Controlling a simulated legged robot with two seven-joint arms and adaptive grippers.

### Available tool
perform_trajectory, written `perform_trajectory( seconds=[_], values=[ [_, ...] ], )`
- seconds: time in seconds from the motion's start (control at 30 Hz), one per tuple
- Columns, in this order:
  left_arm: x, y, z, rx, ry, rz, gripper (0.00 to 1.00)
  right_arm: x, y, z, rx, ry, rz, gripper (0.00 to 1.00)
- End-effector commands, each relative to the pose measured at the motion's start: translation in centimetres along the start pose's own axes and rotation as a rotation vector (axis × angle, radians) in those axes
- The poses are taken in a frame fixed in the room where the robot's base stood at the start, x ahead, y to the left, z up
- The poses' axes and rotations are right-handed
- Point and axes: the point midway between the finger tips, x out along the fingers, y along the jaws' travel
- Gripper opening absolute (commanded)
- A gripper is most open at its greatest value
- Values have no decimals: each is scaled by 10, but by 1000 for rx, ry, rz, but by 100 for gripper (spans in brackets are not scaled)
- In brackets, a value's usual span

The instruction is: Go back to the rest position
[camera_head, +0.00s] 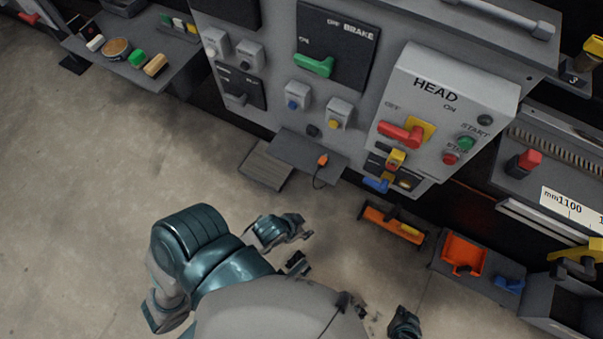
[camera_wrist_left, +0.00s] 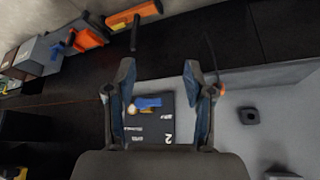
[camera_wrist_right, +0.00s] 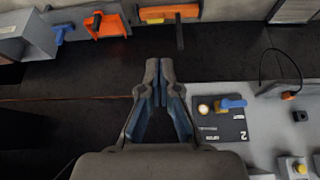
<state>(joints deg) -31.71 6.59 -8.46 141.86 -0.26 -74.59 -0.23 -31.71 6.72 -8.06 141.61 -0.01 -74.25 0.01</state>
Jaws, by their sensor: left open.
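My left gripper (camera_head: 298,246) is in front of the machine panel in the head view, with its two fingers apart and nothing between them. In the left wrist view it (camera_wrist_left: 158,72) is open, with the dark number 2 plate (camera_wrist_left: 150,120) and its blue lever (camera_wrist_left: 148,102) seen beyond the fingers. My right gripper shows only partly at the bottom of the head view. In the right wrist view its fingertips (camera_wrist_right: 159,66) come together with nothing held, left of the number 2 plate (camera_wrist_right: 222,125).
The machine panel (camera_head: 275,75) fills the top, with a red HEAD lever (camera_head: 400,134) and a green BRAKE lever (camera_head: 314,66). An orange tool (camera_head: 394,224) and an orange tray (camera_head: 463,254) sit low at right. Bare floor (camera_head: 90,190) lies at left.

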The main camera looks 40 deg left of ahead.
Motion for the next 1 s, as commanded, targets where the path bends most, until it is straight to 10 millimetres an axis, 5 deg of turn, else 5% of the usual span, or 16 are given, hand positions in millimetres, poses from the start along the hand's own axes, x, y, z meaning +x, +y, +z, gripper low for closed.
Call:
perform_trajectory(
  seconds=[0.47, 0.6, 0.77, 1.0],
  values=[
    [2, -3, 1, -5, -1, -2, 53, 1, 0, 0, -1, -1, 0, 0],
    [22, -3, 10, -4, -38, -4, 53, 21, 0, 10, -2, -39, 1, 0],
    [73, -4, 51, -1, -140, -7, 53, 71, 1, 50, -5, -140, 3, 0],
    [124, -5, 139, 3, -292, -8, 53, 123, 3, 139, -9, -293, 6, 0]
  ],
)
